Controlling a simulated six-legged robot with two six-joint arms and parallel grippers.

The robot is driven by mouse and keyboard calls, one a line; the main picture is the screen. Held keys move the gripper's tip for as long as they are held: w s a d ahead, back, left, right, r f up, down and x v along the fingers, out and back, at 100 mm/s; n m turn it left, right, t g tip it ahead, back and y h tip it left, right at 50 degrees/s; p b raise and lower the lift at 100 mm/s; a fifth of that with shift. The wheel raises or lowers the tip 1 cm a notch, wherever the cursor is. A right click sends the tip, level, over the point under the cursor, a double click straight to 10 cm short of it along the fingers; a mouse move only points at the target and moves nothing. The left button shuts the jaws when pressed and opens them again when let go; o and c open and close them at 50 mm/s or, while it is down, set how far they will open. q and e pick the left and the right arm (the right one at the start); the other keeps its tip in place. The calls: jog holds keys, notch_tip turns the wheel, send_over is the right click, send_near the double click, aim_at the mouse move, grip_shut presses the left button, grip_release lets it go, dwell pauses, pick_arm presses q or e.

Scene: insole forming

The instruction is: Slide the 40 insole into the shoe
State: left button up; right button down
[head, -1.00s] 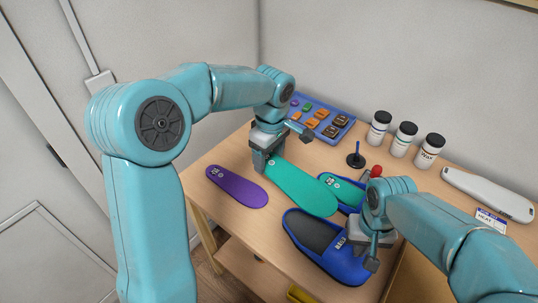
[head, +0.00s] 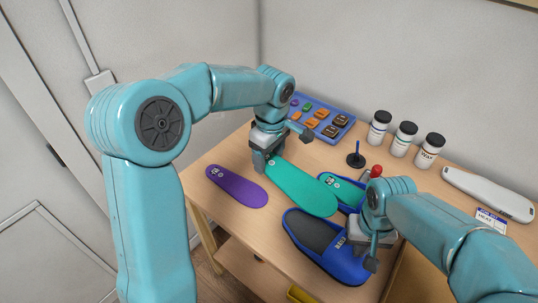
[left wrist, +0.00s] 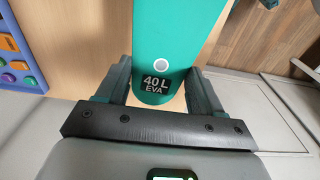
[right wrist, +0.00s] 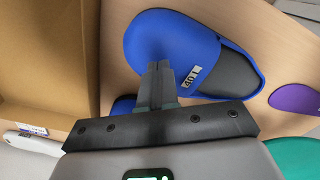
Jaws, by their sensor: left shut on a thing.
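The teal insole (head: 305,190) is held out flat over the table, and its end reads "40 L EVA" in the left wrist view (left wrist: 158,84). My left gripper (head: 264,164) is shut on that labelled end; the free end points toward the blue shoe (head: 344,268). This shoe has a dark interior and a label with a 40, also seen in the right wrist view (right wrist: 165,35). My right gripper (right wrist: 159,66) has its fingers together at the shoe's upper; I cannot tell whether they touch it. The right arm partly hides the shoe.
A second blue shoe (head: 356,208) with a teal insole inside lies behind, partly hidden. A purple insole (head: 237,187) lies at left. A blue tray (head: 345,116) of small pieces, several jars (head: 404,138) and a white device (head: 488,193) stand farther back.

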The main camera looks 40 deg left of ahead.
pick_arm(q)
jog(key=shift+f+b, duration=0.5)
jog(key=shift+f, duration=0.1)
pick_arm(e)
jog(key=shift+f, duration=0.75)
